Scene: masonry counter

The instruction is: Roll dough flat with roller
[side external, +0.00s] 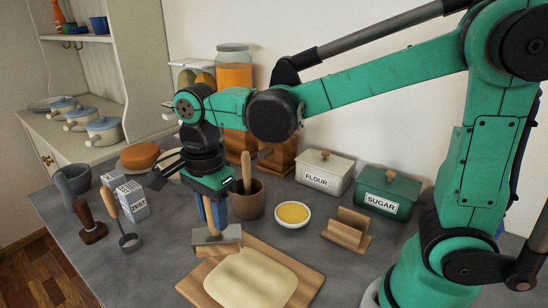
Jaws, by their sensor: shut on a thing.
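The pale dough (250,279) lies as a broad, fairly flat slab on a wooden board (308,275) at the bottom middle of the side view. My gripper (213,215) points down over the board's back left, its blue fingers shut on the roller. The roller (222,246) shows as a wooden piece under a grey metal part, at the dough's back edge. I cannot tell whether it touches the dough. The fingers hide part of the roller's handle.
A wooden pot (248,205) with a utensil stands close behind my gripper. A bowl of yellow contents (293,214), a wooden holder (347,231), a flour box (324,172) and a sugar box (388,192) stand right. Left are cartons (134,202), a ring tool (129,241) and a dark-based tool (92,231).

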